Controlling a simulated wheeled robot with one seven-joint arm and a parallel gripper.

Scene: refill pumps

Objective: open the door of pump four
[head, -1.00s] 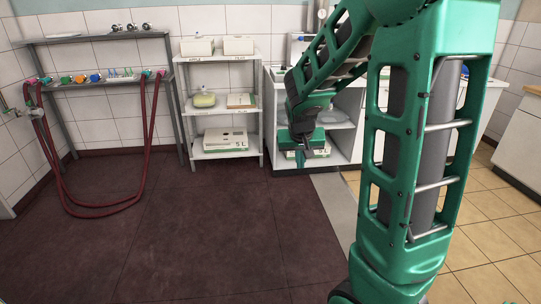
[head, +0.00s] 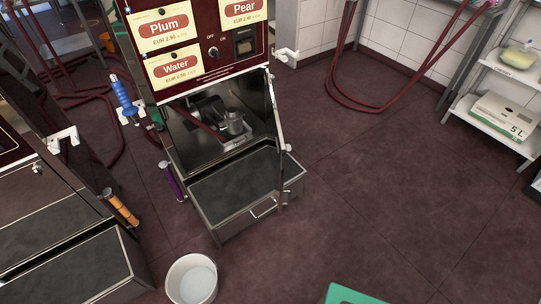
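A dark red pump (head: 215,60) stands near the top middle of the head view, with Plum, Pear and Water labels on its front. No number four is legible on it. Below the labels is a dark recess (head: 195,140) with a small grey metal container inside. A thin frame edge (head: 277,115) runs down the recess's right side; I cannot tell whether it is a door standing open. A low dark box (head: 240,185) with a front bar handle (head: 264,207) juts out below. My gripper is out of view.
A second pump (head: 50,215) stands at the left. A white bucket (head: 193,280) is on the floor before the pumps. Red hoses (head: 375,105) hang at the back, and a white shelf (head: 495,120) stands far right. The dark floor at centre right is clear.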

